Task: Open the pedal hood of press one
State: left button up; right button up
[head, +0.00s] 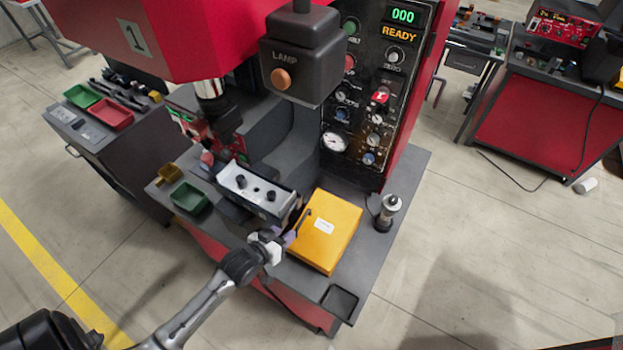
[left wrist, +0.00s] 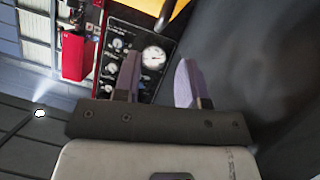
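Press one (head: 215,40) is the red machine marked 1. The yellow pedal hood (head: 330,240) with a white label sits on its grey table and looks closed. A black bar handle (head: 303,222) is on the hood's left side. My left gripper (head: 291,236) is at the hood's left edge, close to the handle. In the left wrist view its two purple fingers (left wrist: 159,83) stand apart with nothing between them. The handle (left wrist: 162,17) and a strip of the yellow hood (left wrist: 182,6) show beyond the fingertips. Contact cannot be told. My right gripper is not in view.
A grey block with black knobs (head: 257,190) stands left of the hood. A metal-topped post (head: 388,211) stands to its right. The control panel (head: 370,90) rises behind, and a lamp box (head: 303,58) hangs above. Small green (head: 189,198) and yellow bins are at left.

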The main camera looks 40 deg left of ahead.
pick_arm(q)
jog(key=s+d+r+m+g, duration=0.15)
jog(key=s+d+g, duration=0.35)
jog(key=s, duration=0.5)
jog(key=s+d+r+m+g, duration=0.1)
jog(key=s+d+m+g, duration=0.3)
jog(key=s, duration=0.6)
notch_tip(320, 180, up, 18)
jog(key=d+n+g+p, duration=0.1)
jog(key=p, duration=1.8)
jog(key=shift+s+r, duration=0.15)
jog(key=shift+s, duration=0.05)
jog(key=shift+d+r, duration=0.1)
jog(key=shift+r, duration=0.15)
jog(key=shift+c, duration=1.4)
